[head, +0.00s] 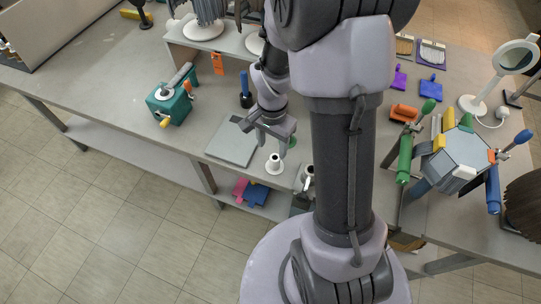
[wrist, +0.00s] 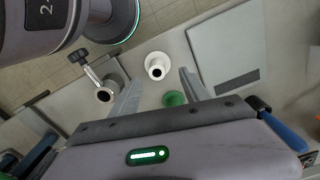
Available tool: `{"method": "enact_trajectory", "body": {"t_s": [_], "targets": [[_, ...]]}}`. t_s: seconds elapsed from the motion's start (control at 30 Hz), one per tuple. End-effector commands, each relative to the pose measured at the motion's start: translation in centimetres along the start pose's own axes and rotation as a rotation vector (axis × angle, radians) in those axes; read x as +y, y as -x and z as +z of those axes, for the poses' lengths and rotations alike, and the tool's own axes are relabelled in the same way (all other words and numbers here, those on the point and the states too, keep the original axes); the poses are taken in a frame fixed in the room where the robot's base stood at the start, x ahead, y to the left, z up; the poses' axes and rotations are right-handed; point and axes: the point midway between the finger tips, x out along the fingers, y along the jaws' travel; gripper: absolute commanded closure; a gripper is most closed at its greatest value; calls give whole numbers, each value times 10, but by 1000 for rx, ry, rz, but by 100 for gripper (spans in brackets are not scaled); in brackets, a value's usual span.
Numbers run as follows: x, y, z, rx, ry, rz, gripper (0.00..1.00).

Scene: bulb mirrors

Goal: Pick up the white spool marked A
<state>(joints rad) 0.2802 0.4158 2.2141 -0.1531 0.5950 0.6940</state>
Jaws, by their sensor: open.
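A small white spool (head: 274,164) with a dark centre hole stands upright near the front edge of the workbench. In the wrist view the white spool (wrist: 154,59) shows ahead of the fingertips, in line with the space between them. No letter A is legible on it. My gripper (head: 264,139) is open and empty, just above and behind the spool in the head view. In the wrist view my gripper (wrist: 161,73) has one finger on each side of the spool's line. I cannot tell the height gap exactly.
A green spool (wrist: 174,98) sits close behind the white one, between the fingers. A metal cup-like clamp (wrist: 106,92) stands to the left in the wrist view. A grey flat plate (head: 233,140) lies left of the spool on the bench. A blue-handled tool (head: 245,85) stands behind.

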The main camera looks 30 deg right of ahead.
Motion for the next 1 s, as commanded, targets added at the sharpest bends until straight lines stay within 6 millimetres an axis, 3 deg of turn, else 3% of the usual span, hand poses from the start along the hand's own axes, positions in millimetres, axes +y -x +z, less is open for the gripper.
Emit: {"method": "enact_trajectory", "body": {"t_s": [0.03,0.1,0.33,0.5,0.73,1.0], "targets": [[0,-19,0,-2,-1,2,46],[0,-31,0,-1,0,1,46],[3,-52,-1,0,0,0,46],[8,-87,-4,0,2,0,46],[7,-90,-4,1,2,-2,46],[7,-90,-4,1,2,-2,97]]}}
